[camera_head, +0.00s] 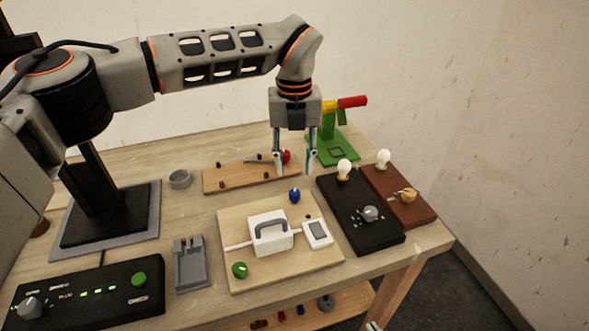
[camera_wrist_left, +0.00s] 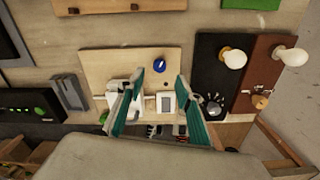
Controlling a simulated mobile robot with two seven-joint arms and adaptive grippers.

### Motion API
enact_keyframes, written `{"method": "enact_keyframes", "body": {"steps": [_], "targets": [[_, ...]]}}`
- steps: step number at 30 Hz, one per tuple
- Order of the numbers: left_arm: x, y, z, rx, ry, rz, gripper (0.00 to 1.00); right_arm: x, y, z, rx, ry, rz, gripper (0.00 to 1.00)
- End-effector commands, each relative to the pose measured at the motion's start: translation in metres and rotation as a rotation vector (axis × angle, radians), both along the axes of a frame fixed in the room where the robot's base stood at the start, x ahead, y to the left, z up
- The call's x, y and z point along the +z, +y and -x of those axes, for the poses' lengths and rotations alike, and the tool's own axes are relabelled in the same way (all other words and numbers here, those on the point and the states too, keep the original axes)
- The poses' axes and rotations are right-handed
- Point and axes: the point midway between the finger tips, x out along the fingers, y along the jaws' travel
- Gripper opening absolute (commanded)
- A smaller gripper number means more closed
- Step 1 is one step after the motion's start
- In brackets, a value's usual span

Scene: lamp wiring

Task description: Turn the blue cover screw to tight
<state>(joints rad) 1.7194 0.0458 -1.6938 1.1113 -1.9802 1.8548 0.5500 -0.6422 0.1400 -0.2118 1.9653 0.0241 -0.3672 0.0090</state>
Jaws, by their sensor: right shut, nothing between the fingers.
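The blue cover screw (camera_head: 294,195) stands at the far edge of a light wooden board (camera_head: 238,213). It also shows in the left wrist view (camera_wrist_left: 159,65), with a pale mark on its top. A white box (camera_head: 268,238) with a grey handle sits on the board, and a green screw (camera_head: 239,270) is at its near left. My left gripper (camera_head: 295,170) is open and empty, pointing down above and behind the blue screw, apart from it. Only a small tip of my right gripper (camera_head: 373,326) shows at the bottom edge of the head view; it is shut and empty.
A white switch (camera_head: 317,233) is right of the box. A black lamp base (camera_head: 345,205) and a brown one (camera_head: 385,190), each with a bulb, stand at right. A wooden strip (camera_head: 225,180) and a green stand (camera_head: 335,147) are behind. A black control box (camera_head: 100,292) is at near left.

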Motion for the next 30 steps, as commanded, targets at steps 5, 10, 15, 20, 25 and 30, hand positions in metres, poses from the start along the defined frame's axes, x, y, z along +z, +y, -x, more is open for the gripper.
{"method": "enact_keyframes", "body": {"steps": [5,10,15,20,25,30], "targets": [[-0.01,0.0,0.001,-0.001,0.003,0.0,0.36,-0.002,0.0,0.003,0.001,0.007,0.001,0.0],[-0.036,0.0,0.001,0.0,0.005,0.0,0.36,-0.007,0.0,0.01,0.001,0.024,0.003,0.0],[-0.06,0.0,0.001,-0.001,0.003,0.0,0.36,-0.004,0.0,0.01,0.001,0.022,0.002,0.0],[-0.074,0.0,0.001,0.0,0.001,0.0,0.36,0.001,0.0,0.005,0.001,0.011,0.001,0.0],[-0.079,0.0,0.001,0.0,0.0,0.0,0.36,0.005,0.001,0.002,0.001,0.003,-0.001,0.0],[-0.079,0.0,0.001,0.0,0.0,0.0,0.36,0.006,0.001,0.002,0.001,0.002,-0.001,0.0]]}}
